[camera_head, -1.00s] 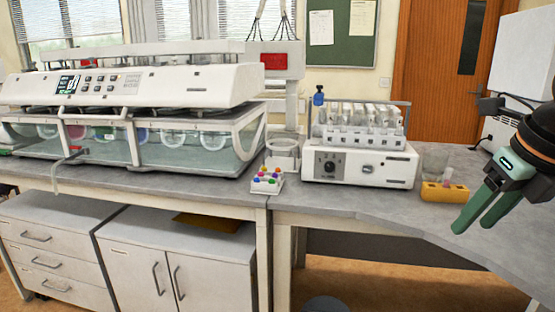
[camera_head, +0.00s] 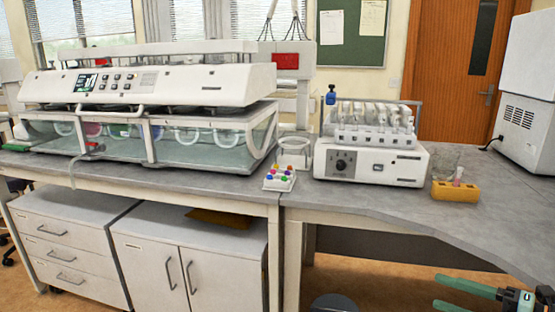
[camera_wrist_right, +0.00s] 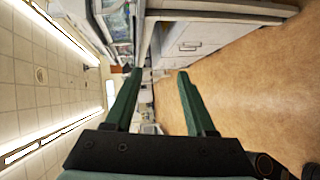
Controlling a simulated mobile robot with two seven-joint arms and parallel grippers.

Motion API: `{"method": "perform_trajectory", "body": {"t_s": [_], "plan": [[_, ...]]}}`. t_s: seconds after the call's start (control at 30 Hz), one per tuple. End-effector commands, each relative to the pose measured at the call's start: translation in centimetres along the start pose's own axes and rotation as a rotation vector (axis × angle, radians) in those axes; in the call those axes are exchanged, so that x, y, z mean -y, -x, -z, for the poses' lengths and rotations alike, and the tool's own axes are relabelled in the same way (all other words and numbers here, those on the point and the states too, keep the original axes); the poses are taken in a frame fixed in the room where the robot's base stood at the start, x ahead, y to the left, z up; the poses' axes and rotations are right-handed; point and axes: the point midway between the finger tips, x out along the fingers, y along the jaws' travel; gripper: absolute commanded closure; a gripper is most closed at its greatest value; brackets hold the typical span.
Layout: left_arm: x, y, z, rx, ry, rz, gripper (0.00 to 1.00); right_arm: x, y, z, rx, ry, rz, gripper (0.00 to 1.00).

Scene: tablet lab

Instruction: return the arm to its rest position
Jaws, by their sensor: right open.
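My right gripper (camera_head: 452,293) is at the lower right corner of the head view, low in front of the bench. Its two green fingers point left and are apart. In the right wrist view the fingers (camera_wrist_right: 157,88) are also spread, with nothing between them. The wrist view is turned on its side and shows the floor on the right and the ceiling on the left. My left gripper is in neither view.
The grey bench (camera_head: 350,203) carries a dissolution tester (camera_head: 150,88), a rack of small coloured vials (camera_head: 280,180), a white tube-rack device (camera_head: 368,165) and a yellow holder (camera_head: 456,190). A white box (camera_head: 530,100) stands at right. Cabinets (camera_head: 190,255) are below.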

Motion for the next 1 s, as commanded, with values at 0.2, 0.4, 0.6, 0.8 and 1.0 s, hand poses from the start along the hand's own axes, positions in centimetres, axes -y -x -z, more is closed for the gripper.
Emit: {"method": "perform_trajectory", "body": {"t_s": [0.2, 0.4, 0.6, 0.8, 1.0], "plan": [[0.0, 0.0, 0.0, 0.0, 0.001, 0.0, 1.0, 9.1, -0.4, 0.0, 0.237, -0.457, -0.146, 0.45], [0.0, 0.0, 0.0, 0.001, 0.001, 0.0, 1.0, 18.4, -1.0, 3.3, 0.449, -0.878, -0.17, 0.45], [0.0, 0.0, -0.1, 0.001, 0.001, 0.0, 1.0, 26.2, -2.5, 10.2, 0.61, -1.278, -0.107, 0.45], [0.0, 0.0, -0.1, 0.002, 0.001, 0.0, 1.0, 30.1, -4.4, 17.6, 0.686, -1.575, -0.011, 0.45], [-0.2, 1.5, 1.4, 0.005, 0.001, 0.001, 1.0, 29.4, -5.1, 22.2, 0.714, -1.738, 0.058, 0.45]]}}
